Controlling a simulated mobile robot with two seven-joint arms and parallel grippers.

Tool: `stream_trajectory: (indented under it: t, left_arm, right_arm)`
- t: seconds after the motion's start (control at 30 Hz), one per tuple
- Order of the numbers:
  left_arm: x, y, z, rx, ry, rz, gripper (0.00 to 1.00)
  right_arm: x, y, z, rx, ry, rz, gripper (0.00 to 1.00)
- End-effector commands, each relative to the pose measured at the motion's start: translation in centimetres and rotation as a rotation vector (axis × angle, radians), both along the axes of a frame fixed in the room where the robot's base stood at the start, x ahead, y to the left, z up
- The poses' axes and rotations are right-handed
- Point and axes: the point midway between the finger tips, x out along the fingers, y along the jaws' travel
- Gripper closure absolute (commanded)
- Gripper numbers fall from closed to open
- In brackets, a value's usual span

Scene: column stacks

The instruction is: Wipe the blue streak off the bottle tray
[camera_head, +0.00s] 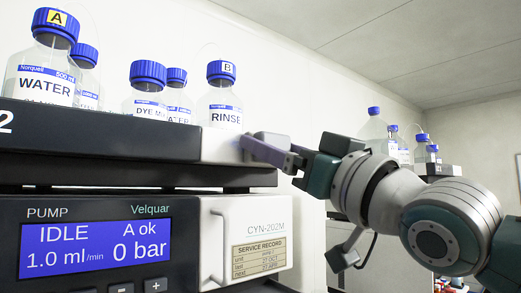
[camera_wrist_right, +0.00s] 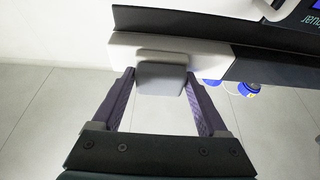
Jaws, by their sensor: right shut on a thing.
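The bottle tray (camera_head: 100,134) is a dark shelf with a white right end (camera_head: 222,148), on top of the pump stack. No blue streak shows on the parts of the tray in view. My right gripper (camera_head: 272,149) is at the tray's white right end. In the right wrist view my right gripper (camera_wrist_right: 161,77) is shut on a grey block (camera_wrist_right: 160,80), held between its fingertips. The block lies against or very close to the tray's white end (camera_wrist_right: 124,46); contact is not clear. My left gripper is out of view.
Several blue-capped bottles, including a WATER bottle (camera_head: 42,75) and a RINSE bottle (camera_head: 220,105), stand on the tray. Below is the pump (camera_head: 190,240) with a lit display. A second stack with bottles (camera_head: 375,130) stands behind my right arm.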

Motion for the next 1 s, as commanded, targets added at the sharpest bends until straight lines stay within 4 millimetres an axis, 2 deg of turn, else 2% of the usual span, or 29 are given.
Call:
stream_trajectory:
  t: [0.27,0.47,1.0]
  left_arm:
    - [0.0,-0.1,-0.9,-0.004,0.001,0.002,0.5]
    - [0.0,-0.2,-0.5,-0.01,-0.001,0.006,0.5]
    - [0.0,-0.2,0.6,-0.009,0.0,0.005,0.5]
  right_arm:
    - [1.6,-1.9,-0.1,-0.002,-0.001,-0.003,0.68]
    - [1.7,-2.4,0.1,0.001,0.0,-0.002,0.68]
    - [-0.5,1.2,0.1,0.002,0.001,0.002,0.68]
